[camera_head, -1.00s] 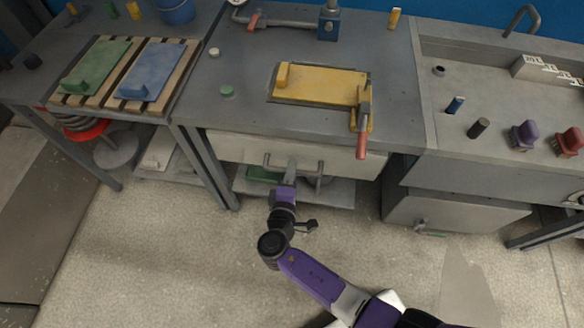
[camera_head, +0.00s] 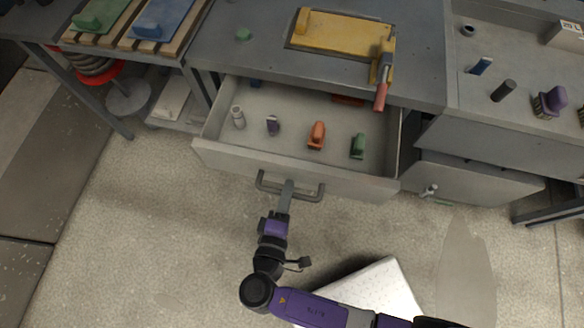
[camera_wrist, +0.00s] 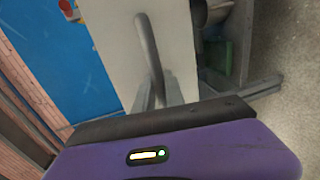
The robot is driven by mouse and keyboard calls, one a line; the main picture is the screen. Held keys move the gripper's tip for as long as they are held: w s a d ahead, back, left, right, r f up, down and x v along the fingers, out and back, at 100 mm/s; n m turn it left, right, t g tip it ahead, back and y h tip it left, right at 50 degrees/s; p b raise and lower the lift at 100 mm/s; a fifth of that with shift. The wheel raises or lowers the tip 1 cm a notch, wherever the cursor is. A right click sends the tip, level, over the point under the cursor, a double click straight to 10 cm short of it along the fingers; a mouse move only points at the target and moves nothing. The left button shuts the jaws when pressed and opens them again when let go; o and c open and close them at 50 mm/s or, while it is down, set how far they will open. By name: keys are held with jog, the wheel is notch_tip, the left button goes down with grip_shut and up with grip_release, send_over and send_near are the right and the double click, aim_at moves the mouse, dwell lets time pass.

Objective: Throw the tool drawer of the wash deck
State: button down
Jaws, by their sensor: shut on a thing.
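A pale grey drawer (camera_head: 225,155) under the middle bench stands well open. It holds a grey-white piece (camera_head: 238,117), a purple piece (camera_head: 273,125), an orange piece (camera_head: 317,135) and a green piece (camera_head: 358,145), among others. My gripper (camera_head: 288,186) is shut on the drawer's grey bar handle (camera_head: 314,193), near its middle. In the wrist view the handle (camera_wrist: 149,45) stands out from the drawer front (camera_wrist: 118,45); the fingertips are largely hidden there.
The middle bench (camera_head: 225,55) carries a yellow panel (camera_head: 345,32) and a red-handled clamp (camera_head: 381,92) overhanging the open drawer. A purple brush (camera_head: 549,102) stands on the right deck. Blue and green panels lie on the left rack.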

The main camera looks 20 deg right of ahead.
jog(key=shift+f+v, duration=0.2)
jog(key=shift+v, duration=0.85)
jog(key=c, duration=1.4)
grip_release()
jog(key=shift+c, duration=0.2)
jog(key=b+v, duration=0.1)
jog(key=v, duration=0.7)
jog(key=shift+f, duration=0.1)
